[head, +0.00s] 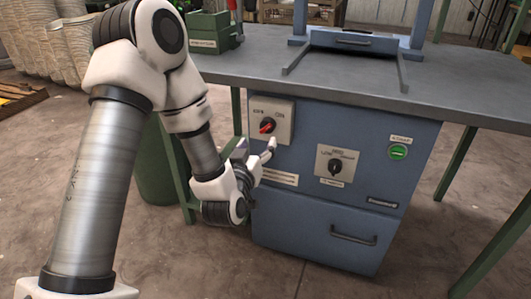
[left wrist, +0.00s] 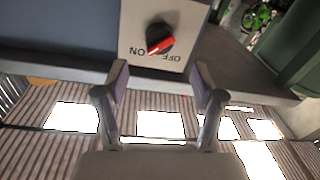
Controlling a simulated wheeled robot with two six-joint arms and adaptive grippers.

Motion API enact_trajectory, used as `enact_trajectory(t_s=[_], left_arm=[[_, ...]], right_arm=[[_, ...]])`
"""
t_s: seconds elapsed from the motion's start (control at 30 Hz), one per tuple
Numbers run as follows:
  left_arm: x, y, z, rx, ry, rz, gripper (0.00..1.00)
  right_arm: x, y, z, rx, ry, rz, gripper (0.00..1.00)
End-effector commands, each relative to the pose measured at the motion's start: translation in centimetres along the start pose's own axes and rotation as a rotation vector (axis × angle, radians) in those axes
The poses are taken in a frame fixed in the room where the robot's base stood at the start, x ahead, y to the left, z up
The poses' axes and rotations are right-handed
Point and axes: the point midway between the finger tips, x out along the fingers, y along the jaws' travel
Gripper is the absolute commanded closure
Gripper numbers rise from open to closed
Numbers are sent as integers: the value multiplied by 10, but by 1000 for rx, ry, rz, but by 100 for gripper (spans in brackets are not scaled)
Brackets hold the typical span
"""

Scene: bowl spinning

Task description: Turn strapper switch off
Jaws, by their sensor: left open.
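The strapper switch is a black round knob with a red handle (head: 267,126) on a light plate (head: 285,112) at the upper left of the blue cabinet front. In the left wrist view the knob (left wrist: 160,40) appears upside down, with its red handle slanted toward the ON label; the OFF label is on the other side. My left gripper (head: 257,147) is open and empty, just below and in front of the switch. In the left wrist view its two fingers (left wrist: 160,85) are spread just below the knob, apart from it. My right gripper is not in view.
The blue cabinet also has another black knob (head: 335,167), a green button (head: 398,152) and a drawer handle (head: 353,236). The grey tabletop (head: 440,85) overhangs above the switch. A green bin (head: 160,165) stands to the left behind my arm.

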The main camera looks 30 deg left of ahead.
Motion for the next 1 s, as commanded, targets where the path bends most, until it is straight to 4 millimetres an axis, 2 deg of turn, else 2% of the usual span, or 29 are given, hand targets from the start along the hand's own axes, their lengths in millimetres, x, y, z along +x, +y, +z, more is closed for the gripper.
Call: enact_trajectory(t_s=[0.3, 0.4, 0.67, 0.7, 0.83, 0.87, 1.0], left_arm=[[57, 0, 0, 1, 1, 0, 32], [68, 0, -1, 1, -1, 0, 32], [73, 1, -1, 1, -4, 1, 32], [73, 1, -1, 1, -4, 1, 39], [73, 1, -1, 2, -4, 1, 85], [73, 1, -1, 2, -4, 1, 92], [73, 1, -1, 1, -4, 1, 92]], right_arm=[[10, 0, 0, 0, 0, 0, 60], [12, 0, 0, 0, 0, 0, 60], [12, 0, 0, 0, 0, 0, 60], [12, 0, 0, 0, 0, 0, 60], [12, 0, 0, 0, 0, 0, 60], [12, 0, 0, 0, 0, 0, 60], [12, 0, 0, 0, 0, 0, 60]])
